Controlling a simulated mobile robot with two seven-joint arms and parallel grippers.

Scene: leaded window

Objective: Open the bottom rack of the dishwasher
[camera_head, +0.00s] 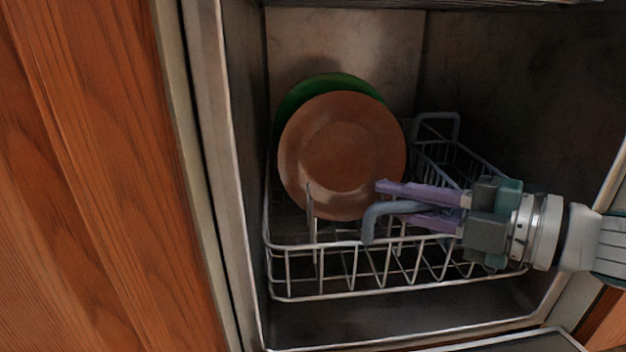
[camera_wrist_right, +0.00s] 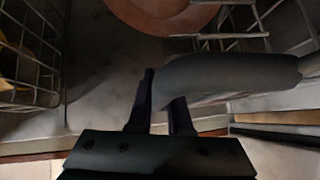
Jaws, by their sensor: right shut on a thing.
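The bottom rack (camera_head: 350,292) is a wire basket sitting inside the dishwasher cavity (camera_head: 232,200). My right gripper (camera_head: 385,202) comes in from the right, with its purple fingers shut on the grey curved rack handle (camera_head: 370,226) at the front of the rack. The handle also shows in the right wrist view (camera_wrist_right: 225,76), with the dark fingers (camera_wrist_right: 160,98) at its left end. A brown plate (camera_head: 342,155) stands upright in the rack, with a green plate (camera_head: 322,84) behind it. My left gripper is not in view.
A wooden cabinet front (camera_head: 95,180) stands left of the dishwasher. Part of the open dishwasher door (camera_head: 520,343) shows at the bottom. The metal cavity floor (camera_head: 400,322) in front of the rack is clear.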

